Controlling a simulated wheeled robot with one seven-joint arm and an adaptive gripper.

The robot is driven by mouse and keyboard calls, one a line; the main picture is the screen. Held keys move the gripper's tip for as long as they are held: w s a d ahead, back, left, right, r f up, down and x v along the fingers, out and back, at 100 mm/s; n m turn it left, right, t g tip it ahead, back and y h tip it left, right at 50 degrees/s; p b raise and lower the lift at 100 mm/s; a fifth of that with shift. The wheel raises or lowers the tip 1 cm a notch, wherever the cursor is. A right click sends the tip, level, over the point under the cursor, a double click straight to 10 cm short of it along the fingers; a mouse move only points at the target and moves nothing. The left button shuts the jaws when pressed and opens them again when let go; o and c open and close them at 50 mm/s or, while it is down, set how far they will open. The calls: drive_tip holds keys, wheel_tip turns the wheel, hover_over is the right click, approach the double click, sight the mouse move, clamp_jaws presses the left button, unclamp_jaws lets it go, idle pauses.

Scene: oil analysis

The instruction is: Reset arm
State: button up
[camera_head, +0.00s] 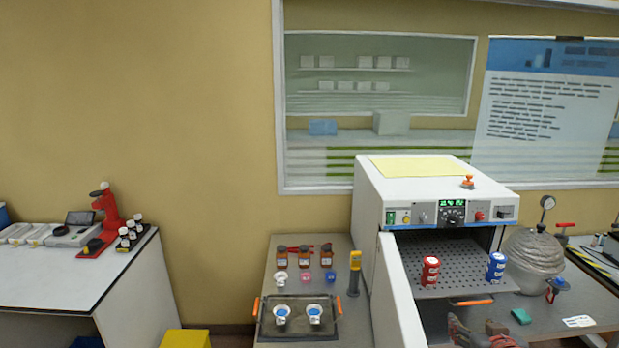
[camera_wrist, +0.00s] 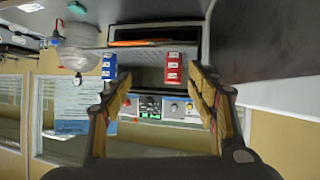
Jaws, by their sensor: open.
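My gripper (camera_wrist: 160,74) is open in the wrist view, its two fingers spread wide with nothing between them. In the head view my gripper (camera_head: 478,333) shows only partly at the bottom edge, in front of the oven. The white oven (camera_head: 368,196) has its door swung open. Inside, a red can (camera_head: 430,271) and a blue can (camera_head: 495,267) stand apart on the perforated shelf (camera_head: 460,283). The wrist view, upside down, shows the red can (camera_wrist: 174,68) and the blue can (camera_wrist: 109,66) beyond the fingertips, not touched.
The open oven door (camera_head: 398,300) stands left of my gripper. A grey pressure vessel (camera_head: 533,258) stands right of the oven. A tray (camera_head: 298,331) with two cups and several bottles are on the left bench. A green block (camera_head: 521,316) lies on the right bench.

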drive_tip(key=s+f+m+g+h, duration=0.1)
drive_tip(key=s+f+g, duration=0.15)
drive_tip(key=s, duration=0.55)
drive_tip(key=s+f+m+g, duration=0.1)
drive_tip(key=s+f+g, duration=0.1)
drive_tip(key=s+g, duration=0.35)
drive_tip(key=s+a+r+n+t+y, duration=0.1)
drive_tip(key=s+a+r, duration=0.3)
drive_tip(key=a, duration=0.5)
drive_tip(key=s+a+r+n+y, duration=0.2)
drive_tip(key=s+a+r, duration=0.2)
drive_tip(key=s+a, duration=0.4)
drive_tip(key=shift+a+r+t+y, duration=0.3)
drive_tip(key=shift+a+t+y, duration=0.1)
drive_tip(key=shift+a, duration=0.8)
